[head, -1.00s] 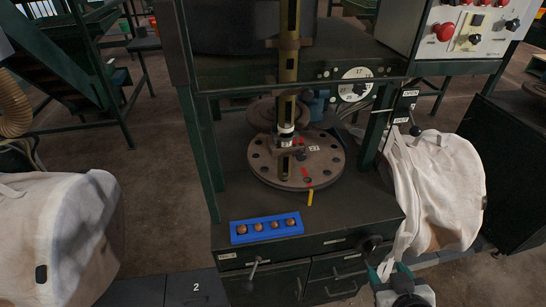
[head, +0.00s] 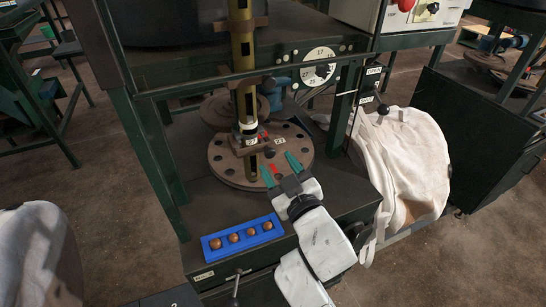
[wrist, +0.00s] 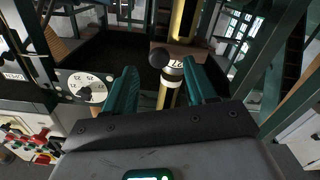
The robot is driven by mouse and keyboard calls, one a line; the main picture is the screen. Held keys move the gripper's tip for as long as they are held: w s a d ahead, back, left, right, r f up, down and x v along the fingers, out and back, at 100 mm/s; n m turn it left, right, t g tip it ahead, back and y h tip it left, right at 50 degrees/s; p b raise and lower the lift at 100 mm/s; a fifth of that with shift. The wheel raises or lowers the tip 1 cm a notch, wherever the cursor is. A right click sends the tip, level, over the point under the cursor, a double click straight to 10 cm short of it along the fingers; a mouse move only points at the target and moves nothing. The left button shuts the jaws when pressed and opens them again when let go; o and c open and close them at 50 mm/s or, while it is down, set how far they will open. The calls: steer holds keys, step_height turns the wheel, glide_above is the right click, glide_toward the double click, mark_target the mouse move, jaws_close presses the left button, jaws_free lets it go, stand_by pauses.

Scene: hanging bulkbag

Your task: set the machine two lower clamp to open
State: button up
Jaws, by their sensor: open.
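The machine (head: 200,190) in front of me is a dark green frame with a brass post (head: 243,60) over a round drilled plate (head: 225,172). On its right upright are a label reading OPEN (head: 374,70) and a lower label (head: 366,100) too small to read. A lever with a black ball knob (head: 382,109) stands beside the lower label. I cannot tell for sure that it is the lower clamp's. My gripper (head: 281,168) is open and empty over the plate's front edge, left of that lever. The wrist view shows its green fingers (wrist: 160,85) apart, with a black ball (wrist: 158,57) beyond them.
A blue tray (head: 213,254) with several brown balls lies on the front ledge. A pale fabric bag (head: 410,165) hangs right of the machine, close to the lever. Another pale bag (head: 35,250) is at left.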

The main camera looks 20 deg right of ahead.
mark_target(271, 155)
steer(key=shift+w, duration=1.55)
jaws_close()
